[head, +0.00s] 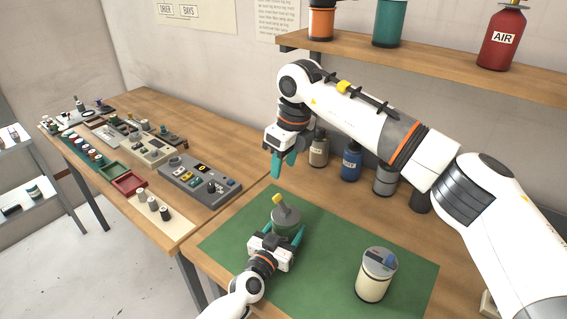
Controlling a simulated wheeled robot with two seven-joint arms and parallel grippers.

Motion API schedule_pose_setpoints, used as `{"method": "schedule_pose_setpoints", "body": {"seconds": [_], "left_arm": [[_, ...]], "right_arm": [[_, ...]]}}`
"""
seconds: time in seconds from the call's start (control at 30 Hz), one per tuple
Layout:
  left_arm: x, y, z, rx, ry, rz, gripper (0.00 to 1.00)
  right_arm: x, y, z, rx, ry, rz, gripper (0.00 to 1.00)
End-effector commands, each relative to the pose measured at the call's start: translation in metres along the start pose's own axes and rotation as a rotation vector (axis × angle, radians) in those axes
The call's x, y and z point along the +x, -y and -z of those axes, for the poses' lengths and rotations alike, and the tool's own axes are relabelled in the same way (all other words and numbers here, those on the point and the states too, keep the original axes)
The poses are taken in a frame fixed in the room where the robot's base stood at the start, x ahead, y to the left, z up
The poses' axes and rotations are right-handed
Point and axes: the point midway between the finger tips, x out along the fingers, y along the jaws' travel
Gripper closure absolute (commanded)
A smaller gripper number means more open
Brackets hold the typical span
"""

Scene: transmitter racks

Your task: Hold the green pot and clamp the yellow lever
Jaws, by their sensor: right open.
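The green pot (286,222), grey-green and round, stands on the green mat with a yellow lever (278,200) sticking up at its top. My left gripper (284,228) has its teal fingers on both sides of the pot and appears closed on it; its body hides the pot's near lower part. My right gripper (284,165) is open and empty, pointing down, above and behind the pot, clear of the lever.
A cream canister (374,281) with a grey lid stands on the green mat (330,245) at the right. Several jars, including a blue one (351,165), line the back wall under a shelf (430,62). A grey control box (200,182) and small parts fill the left table.

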Motion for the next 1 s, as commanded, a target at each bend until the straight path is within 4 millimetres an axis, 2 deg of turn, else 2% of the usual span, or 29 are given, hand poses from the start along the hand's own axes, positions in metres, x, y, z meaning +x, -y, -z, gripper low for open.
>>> {"method": "schedule_pose_setpoints", "body": {"seconds": [0.07, 0.1, 0.23, 0.53, 0.67, 0.77, 1.0], "left_arm": [[0.000, 0.001, 0.000, -0.002, -0.001, 0.001, 0.71], [0.000, 0.001, 0.000, -0.002, -0.001, 0.001, 0.32], [0.000, 0.001, 0.000, -0.001, -0.001, 0.001, 0.11], [-0.001, 0.000, 0.000, -0.001, 0.000, 0.000, 0.10], [-0.010, 0.001, 0.001, -0.005, -0.001, 0.001, 0.10], [-0.026, 0.001, 0.002, -0.006, -0.002, 0.000, 0.10], [-0.079, 0.000, 0.002, 0.000, -0.002, 0.000, 0.10]], "right_arm": [[0.000, 0.000, 0.000, 0.000, 0.000, 0.000, 0.56], [0.000, 0.000, 0.000, 0.000, 0.000, 0.000, 0.56], [0.001, 0.000, 0.000, 0.000, 0.000, 0.000, 0.56], [0.001, 0.000, 0.000, 0.000, 0.000, 0.000, 0.56], [0.001, 0.000, 0.000, 0.000, 0.000, 0.000, 0.56], [0.001, 0.000, 0.000, 0.000, 0.000, 0.000, 0.56], [0.001, 0.000, 0.000, 0.000, 0.000, 0.000, 0.56]]}}
